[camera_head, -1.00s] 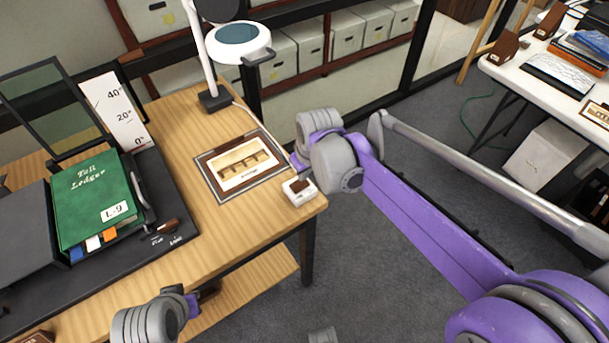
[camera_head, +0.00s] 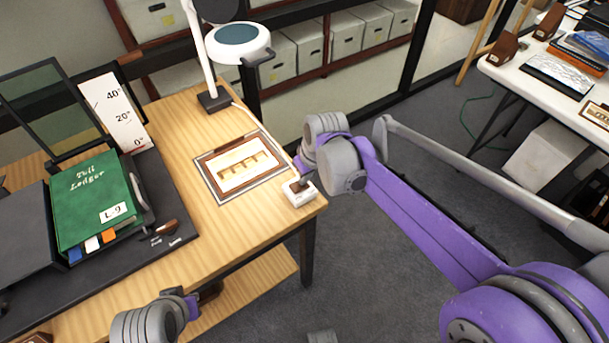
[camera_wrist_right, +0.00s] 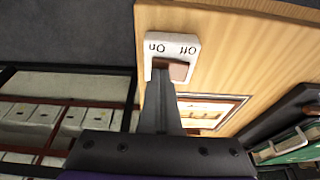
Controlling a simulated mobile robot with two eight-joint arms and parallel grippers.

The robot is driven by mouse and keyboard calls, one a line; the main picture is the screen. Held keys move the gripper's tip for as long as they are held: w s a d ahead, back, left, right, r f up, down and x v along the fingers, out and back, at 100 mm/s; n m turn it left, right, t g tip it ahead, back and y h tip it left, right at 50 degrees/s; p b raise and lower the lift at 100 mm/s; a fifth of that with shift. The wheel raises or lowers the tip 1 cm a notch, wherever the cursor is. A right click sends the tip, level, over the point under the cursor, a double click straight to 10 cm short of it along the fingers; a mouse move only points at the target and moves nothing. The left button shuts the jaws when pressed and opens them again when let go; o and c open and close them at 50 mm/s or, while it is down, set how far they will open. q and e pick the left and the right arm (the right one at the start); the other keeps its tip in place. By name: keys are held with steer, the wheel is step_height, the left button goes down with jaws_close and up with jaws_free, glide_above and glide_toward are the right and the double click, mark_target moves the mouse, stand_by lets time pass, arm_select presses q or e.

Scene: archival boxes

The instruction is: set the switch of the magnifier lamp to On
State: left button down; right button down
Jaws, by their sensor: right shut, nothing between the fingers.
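The magnifier lamp (camera_head: 238,40) has a white arm and a round lens head above the wooden table. Its switch (camera_head: 299,193) is a small white box with a brown lever, at the table's right corner. In the right wrist view the switch box (camera_wrist_right: 180,45) reads On at left and Off at right, upside down. My right gripper (camera_wrist_right: 163,72) is shut and empty, its tips at the brown lever (camera_wrist_right: 179,70) and partly hiding it. In the head view it also shows at the switch (camera_head: 305,179). My left gripper (camera_head: 208,293) is at the bottom, its jaws unclear.
A framed picture (camera_head: 239,170) lies brightly lit beside the switch. A green ledger (camera_head: 95,200) rests on a black cradle with an angle scale (camera_head: 113,110) at left. A white table (camera_head: 510,72) stands at the right. Grey floor lies between the tables.

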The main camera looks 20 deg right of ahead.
steer(key=shift+s+a+r, duration=0.2)
steer(key=shift+s+a, duration=0.05)
steer(key=shift+a, duration=0.4)
steer(key=shift+r+p, duration=0.35)
steer(key=shift+p, duration=0.1)
steer(key=r+p, duration=0.2)
steer(key=r, duration=0.1)
steer(key=r+p, duration=0.1)
steer(key=shift+w+d+r, duration=0.15)
steer(key=shift+d+r, duration=0.15)
steer(key=d+v, duration=0.2)
steer(key=v, duration=0.6)
steer(key=shift+r, duration=0.2)
steer(key=shift+d, duration=0.1)
steer(key=s+d+f+m+p, duration=0.1)
steer(key=s+f, duration=0.1)
steer(key=s, duration=0.4)
steer(key=s+d+f+m+t+p, duration=0.1)
steer(key=s+f, duration=0.2)
steer(key=s, duration=0.3)
steer(key=s+d+f+m+t+h+p, duration=0.1)
steer(key=s+f+p, duration=0.1)
steer(key=s, duration=0.4)
steer(key=shift+s+d+f+m, duration=0.2)
steer(key=shift+s+f+m, duration=0.2)
steer(key=shift+f, duration=0.1)
